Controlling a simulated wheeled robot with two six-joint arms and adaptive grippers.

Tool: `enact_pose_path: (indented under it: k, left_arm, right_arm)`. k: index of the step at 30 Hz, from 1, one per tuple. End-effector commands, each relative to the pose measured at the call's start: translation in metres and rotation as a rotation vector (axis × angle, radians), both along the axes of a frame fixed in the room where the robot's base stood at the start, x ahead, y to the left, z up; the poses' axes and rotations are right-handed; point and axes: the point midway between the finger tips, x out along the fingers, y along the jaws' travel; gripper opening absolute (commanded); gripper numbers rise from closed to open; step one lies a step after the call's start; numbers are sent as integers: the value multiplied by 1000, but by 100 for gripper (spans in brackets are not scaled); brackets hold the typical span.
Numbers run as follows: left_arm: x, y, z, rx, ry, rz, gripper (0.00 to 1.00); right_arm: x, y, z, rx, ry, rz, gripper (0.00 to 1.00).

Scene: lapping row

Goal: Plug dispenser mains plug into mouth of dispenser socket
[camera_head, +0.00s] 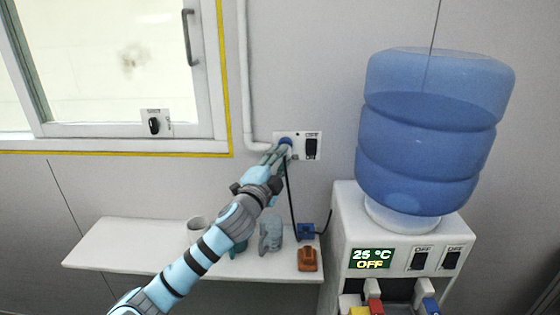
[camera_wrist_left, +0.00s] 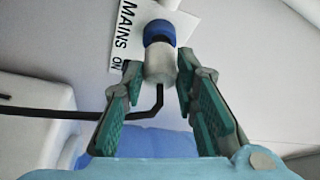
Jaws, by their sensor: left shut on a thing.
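My left gripper (camera_head: 279,152) reaches up to the wall plate (camera_head: 299,136). In the left wrist view its green-padded fingers (camera_wrist_left: 160,80) are shut on the pale cylindrical dispenser mains plug (camera_wrist_left: 159,64). A black cable leaves the plug's lower side. The plug's far end meets the blue round dispenser socket (camera_wrist_left: 159,31) on the plate, in line with it. How deep the plug sits in the mouth is hidden. In the head view the socket (camera_head: 286,142) shows just beyond the fingertips, which mostly hide the plug. My right gripper is not in view.
A black switch (camera_head: 311,148) is beside the socket. Below are a shelf (camera_head: 120,243) with mugs, a blue block (camera_head: 306,231) and an orange item (camera_head: 307,259). The water dispenser (camera_head: 345,220) with its blue bottle (camera_head: 428,130) stands right; its display reads OFF.

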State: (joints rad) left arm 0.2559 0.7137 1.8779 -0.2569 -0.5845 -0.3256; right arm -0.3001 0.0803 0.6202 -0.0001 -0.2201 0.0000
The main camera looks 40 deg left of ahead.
Motion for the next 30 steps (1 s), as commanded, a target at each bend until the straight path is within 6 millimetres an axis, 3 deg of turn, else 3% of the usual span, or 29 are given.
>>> enact_pose_path:
  k: [19,20,24,30]
  left_arm:
    - [13,10,0,-1,0,1,0]
    - [13,10,0,-1,0,0,28]
    - [13,10,0,0,0,0,50]
    - [13,10,0,0,0,0,50]
  right_arm:
    - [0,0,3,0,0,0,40]
    - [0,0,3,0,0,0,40]
    - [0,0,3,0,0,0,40]
    - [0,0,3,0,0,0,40]
